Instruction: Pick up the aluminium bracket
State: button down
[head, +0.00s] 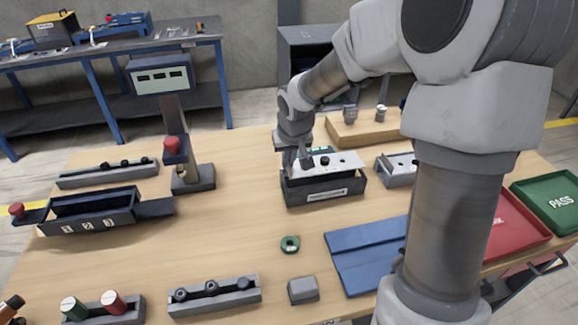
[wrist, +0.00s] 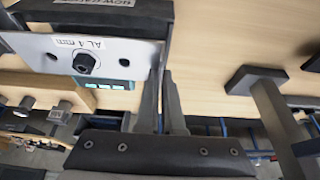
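The aluminium bracket (head: 340,161) is a pale metal plate with a dark knob and holes, lying on top of a dark labelled box (head: 325,190) in the head view. In the wrist view the bracket (wrist: 50,45) carries an "AL 4 mm" label. My gripper (head: 303,163) points down at the bracket's left end. In the wrist view its two fingers (wrist: 163,85) are close together at the bracket's right edge. Whether they touch or clamp that edge is not clear; the contact is partly hidden.
A post with a display (head: 160,77) stands left of the box. Table between post and ring is clear.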

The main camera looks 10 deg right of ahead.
jog(key=s+d+r+p, duration=0.3)
jog(key=s+d+r, duration=0.3)
jog(key=d, duration=0.4)
jog(key=shift+r, duration=0.45)
jog(key=shift+d, duration=0.1)
